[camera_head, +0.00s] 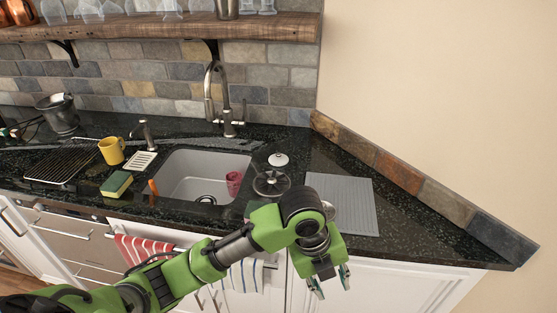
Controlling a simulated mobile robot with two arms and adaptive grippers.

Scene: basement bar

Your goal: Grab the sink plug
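I cannot tell for sure which item is the sink plug. A round metal disc (271,183) with a raised centre lies on the dark counter, right of the sink. A small white-topped round piece (279,159) lies just behind it. The white sink (185,182) has a dark round fitting (206,199) near its front, partly cut off by the sink's front edge. My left gripper (331,284) hangs in front of the counter edge, below and right of the disc. Its fingers point down, apart, with nothing seen between them. My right gripper is not in view.
A pink cup (234,183) is in the sink under the tall tap (220,96). A grey ridged mat (352,204) lies right of the disc. A yellow mug (112,150) and a sponge (117,184) stand left. Striped towels (243,275) hang in front. The counter's right end is clear.

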